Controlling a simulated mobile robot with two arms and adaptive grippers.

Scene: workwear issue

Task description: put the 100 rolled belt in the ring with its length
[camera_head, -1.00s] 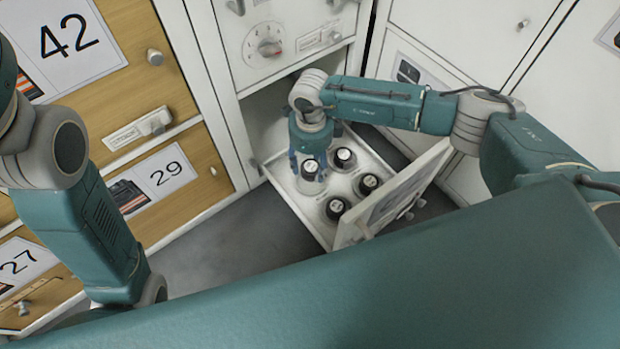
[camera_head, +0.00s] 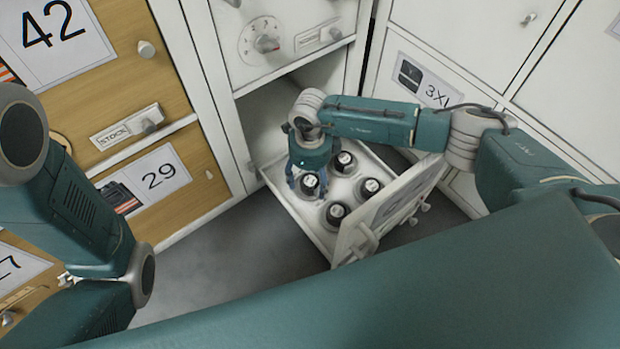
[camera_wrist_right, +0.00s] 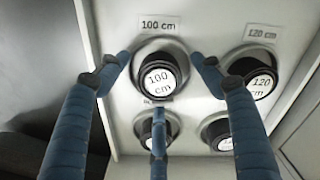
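The 100 rolled belt (camera_wrist_right: 160,78) is a black roll with a white "100 cm" label on top. In the right wrist view it sits in the grey ring (camera_wrist_right: 158,44) beside the "100 cm" tag. In the head view the same belt (camera_head: 309,184) is at the left of the open drawer. My right gripper (camera_head: 307,172) is above it, pointing down. In the wrist view its three blue fingers (camera_wrist_right: 160,72) are spread around the belt, with visible gaps at the two upper fingertips. My left gripper is out of view; only the left arm shows.
The white pulled-out drawer (camera_head: 292,205) holds other rolled belts, including the 120 cm belt (camera_wrist_right: 258,83) close to my right finger. The drawer front (camera_head: 352,236) stands up on the near side. Cabinets with numbered fronts (camera_head: 150,185) stand left and behind. Grey floor lies left of the drawer.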

